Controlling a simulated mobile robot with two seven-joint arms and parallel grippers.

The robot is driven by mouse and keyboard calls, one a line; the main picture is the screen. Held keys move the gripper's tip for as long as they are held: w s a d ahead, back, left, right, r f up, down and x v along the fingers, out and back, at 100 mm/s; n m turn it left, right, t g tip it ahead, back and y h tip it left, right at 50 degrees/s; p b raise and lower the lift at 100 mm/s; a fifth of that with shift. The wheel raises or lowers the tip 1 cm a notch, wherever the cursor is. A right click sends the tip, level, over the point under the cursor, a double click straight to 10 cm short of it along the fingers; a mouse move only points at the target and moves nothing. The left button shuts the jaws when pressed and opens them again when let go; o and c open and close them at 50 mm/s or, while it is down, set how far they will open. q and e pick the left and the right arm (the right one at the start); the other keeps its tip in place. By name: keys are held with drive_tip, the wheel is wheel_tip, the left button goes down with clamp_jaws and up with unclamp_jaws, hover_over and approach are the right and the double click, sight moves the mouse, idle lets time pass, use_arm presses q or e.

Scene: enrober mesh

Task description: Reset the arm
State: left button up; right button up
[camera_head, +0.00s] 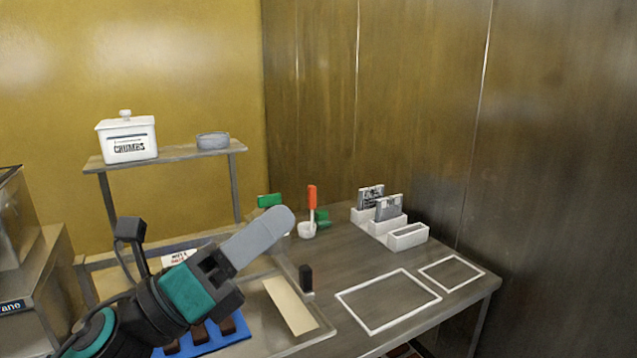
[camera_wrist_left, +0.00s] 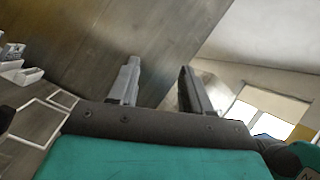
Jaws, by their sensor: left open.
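My left gripper (camera_head: 280,220) is raised over the left part of the work table, its grey fingers pointing up and to the right. In the left wrist view the two fingers (camera_wrist_left: 158,80) stand apart with nothing between them. In the head view they overlap, so the gap is hidden. My left arm comes in from the lower left and covers part of the tray area below. My right arm and gripper are not in view.
Under the arm are a metal tray (camera_head: 318,333) and a blue mat (camera_head: 232,343) with brown bars. A white holder (camera_head: 408,237) with grey cards stands at the back right. White outlines (camera_head: 388,300) mark bare tabletop. A white crumbs box (camera_head: 127,140) sits on a shelf (camera_head: 180,153).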

use_arm(q)
drive_tip(key=w+a+f+n+t+y, duration=0.15)
drive_tip(key=a+f+n+y, duration=0.35)
drive_tip(key=n, duration=0.5)
drive_tip(key=a+f+n+t+y, duration=0.2)
drive_tip(key=a+f+n+y, duration=0.1)
drive_tip(key=f+n+y, duration=0.45)
drive_tip(key=w+a+f+n+t+y, duration=0.1)
drive_tip(key=a+f+n+y, duration=0.4)
drive_tip(key=n, duration=0.7)
drive_tip(key=s+a+f+n+g+y, duration=0.25)
drive_tip(key=s+f+n+g, duration=0.9)
drive_tip(key=s+f, duration=0.85)
drive_tip(key=w+d+f+m+t+h+b, duration=0.1)
drive_tip(key=w+f+t+b, duration=0.1)
drive_tip(key=f, duration=0.4)
drive_tip(key=w+d+f+t+b, duration=0.2)
drive_tip(key=w+f+t+b, duration=0.1)
drive_tip(key=f, duration=0.3)
drive_tip(key=shift+w+d+m+t+h, duration=0.3)
drive_tip(key=shift+w+m+t+h, duration=0.1)
drive_tip(key=shift+w+t, duration=0.15)
